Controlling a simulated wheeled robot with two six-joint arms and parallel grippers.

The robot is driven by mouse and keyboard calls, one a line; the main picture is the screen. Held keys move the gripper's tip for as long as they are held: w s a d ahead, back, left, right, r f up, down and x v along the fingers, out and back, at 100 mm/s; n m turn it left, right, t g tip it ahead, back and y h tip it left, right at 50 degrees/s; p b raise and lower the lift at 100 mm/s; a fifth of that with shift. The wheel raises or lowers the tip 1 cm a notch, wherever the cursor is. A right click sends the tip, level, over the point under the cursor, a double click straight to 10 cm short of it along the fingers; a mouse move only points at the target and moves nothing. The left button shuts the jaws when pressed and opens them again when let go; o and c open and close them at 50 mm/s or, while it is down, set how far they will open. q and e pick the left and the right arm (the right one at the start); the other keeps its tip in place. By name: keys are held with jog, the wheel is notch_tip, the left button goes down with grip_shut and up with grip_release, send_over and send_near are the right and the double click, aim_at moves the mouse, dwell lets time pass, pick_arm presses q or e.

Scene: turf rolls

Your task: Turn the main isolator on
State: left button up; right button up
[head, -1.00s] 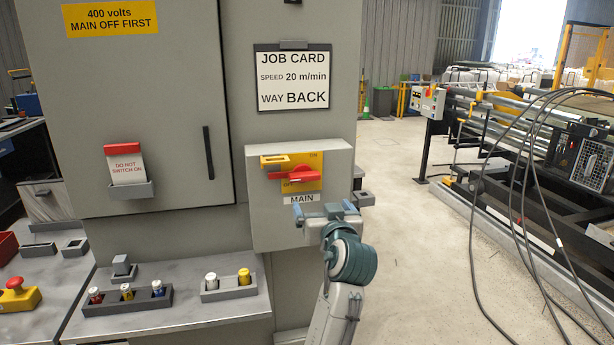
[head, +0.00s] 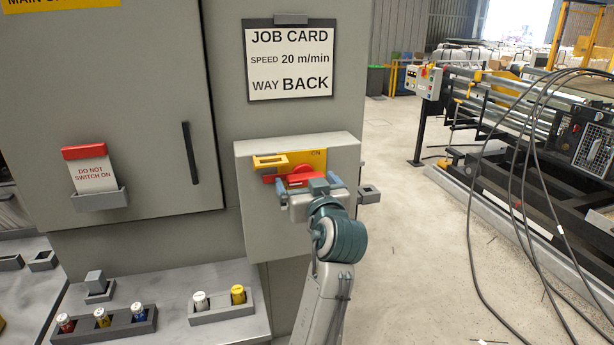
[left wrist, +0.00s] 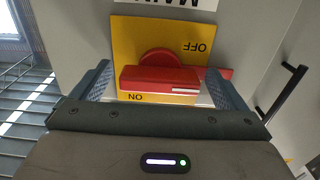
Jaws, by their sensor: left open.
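The main isolator is a grey box (head: 255,215) with a yellow plate (head: 318,156) and a red rotary handle (head: 298,173). In the left wrist view the plate appears upside down, marked OFF and ON, and the red handle (left wrist: 160,78) lies crosswise. My left gripper (head: 308,187) is open just in front of the handle. In the left wrist view its fingers (left wrist: 160,88) stand on either side of the handle's bar; I cannot tell whether they touch it. My right gripper is not in view.
A job card (head: 290,62) hangs above the box. A red-topped DO NOT SWITCH ON tag (head: 90,170) stands in a holder on the cabinet door (head: 130,100). Coloured plugs stand in trays on the bench (head: 185,335) below. Open floor (head: 420,250) lies to the right.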

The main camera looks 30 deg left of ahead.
pick_arm(q)
jog(key=shift+s+d+r, duration=0.15)
jog(key=shift+s+d, duration=0.05)
jog(key=shift+s+d+r, duration=0.1)
jog(key=shift+c, duration=0.8)
jog(key=c, duration=0.8)
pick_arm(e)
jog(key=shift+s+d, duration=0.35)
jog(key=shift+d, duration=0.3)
